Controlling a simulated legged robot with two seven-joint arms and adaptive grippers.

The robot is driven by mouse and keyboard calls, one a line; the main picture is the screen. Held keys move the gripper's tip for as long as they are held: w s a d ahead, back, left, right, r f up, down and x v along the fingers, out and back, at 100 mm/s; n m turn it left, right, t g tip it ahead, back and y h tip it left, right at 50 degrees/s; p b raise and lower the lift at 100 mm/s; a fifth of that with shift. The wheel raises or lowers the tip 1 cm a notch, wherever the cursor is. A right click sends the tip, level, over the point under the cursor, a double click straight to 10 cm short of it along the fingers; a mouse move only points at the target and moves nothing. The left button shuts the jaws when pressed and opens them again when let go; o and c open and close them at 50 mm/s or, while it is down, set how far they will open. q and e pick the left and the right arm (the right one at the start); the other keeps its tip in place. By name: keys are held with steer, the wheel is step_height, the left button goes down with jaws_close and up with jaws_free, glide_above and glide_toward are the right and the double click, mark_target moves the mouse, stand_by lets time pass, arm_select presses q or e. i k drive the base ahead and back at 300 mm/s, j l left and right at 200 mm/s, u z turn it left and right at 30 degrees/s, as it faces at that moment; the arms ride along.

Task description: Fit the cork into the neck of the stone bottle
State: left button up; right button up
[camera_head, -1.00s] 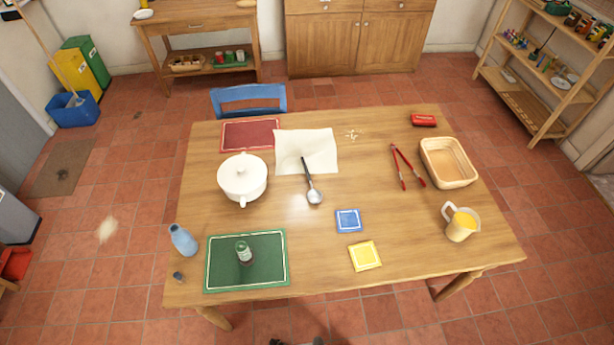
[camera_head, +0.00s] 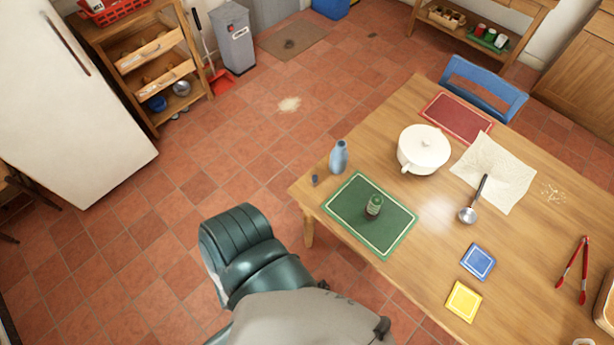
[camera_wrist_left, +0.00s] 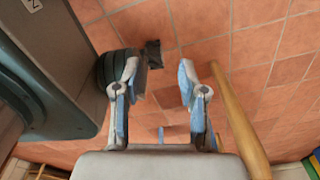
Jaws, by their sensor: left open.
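The stone bottle (camera_head: 339,157) is blue-grey with a narrow neck. It stands upright near the table's left corner in the head view. A small dark stub (camera_head: 315,180), which looks like the cork, is on the table beside the bottle, close to the edge and apart from it. My left gripper (camera_wrist_left: 158,75) shows in the left wrist view with its fingers spread and nothing between them, above the tiled floor. My left arm is below and left of the table in the head view, with its gripper hidden there. My right gripper is out of view.
A green mat (camera_head: 333,205) with a small dark green-topped jar (camera_head: 374,205) lies right of the bottle. A white pot (camera_head: 423,148) stands behind. A wooden bar (camera_wrist_left: 240,125), perhaps a table leg, runs close to the right finger in the wrist view.

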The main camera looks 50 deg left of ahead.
mark_target(339, 156)
steer(key=u, duration=1.65)
